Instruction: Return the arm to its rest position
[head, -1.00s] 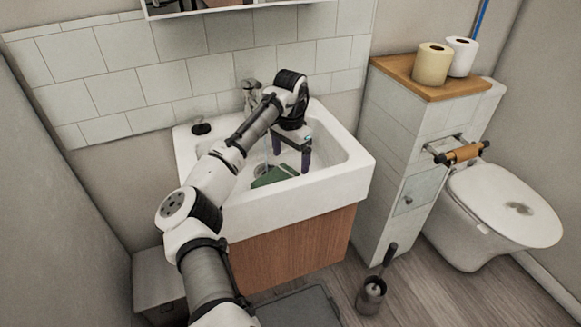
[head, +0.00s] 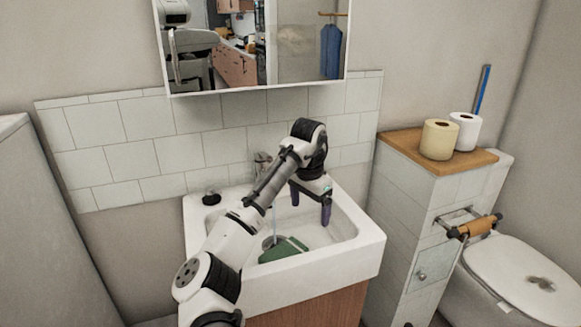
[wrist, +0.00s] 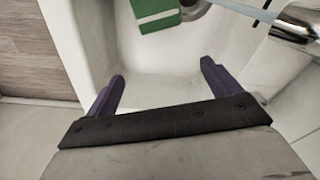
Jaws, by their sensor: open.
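My arm reaches from the bottom of the head view up over the white sink (head: 345,255), with its elbow bent and my gripper (head: 310,212) pointing down above the right part of the basin. The two purple fingers are spread apart with nothing between them. In the wrist view, my gripper (wrist: 160,85) is open over the bare white basin. A green object (head: 284,250) lies in the basin, to the left of my gripper and apart from it. The wrist view shows the green object (wrist: 157,15) with a white stripe, beside the drain, cut by the top edge.
The faucet (head: 262,165) stands at the back of the sink, and a stream of water seems to fall from it. It shows close by in the wrist view (wrist: 295,25). A mirror cabinet (head: 215,92) hangs above. A tiled cabinet (head: 400,215) with toilet rolls stands at right.

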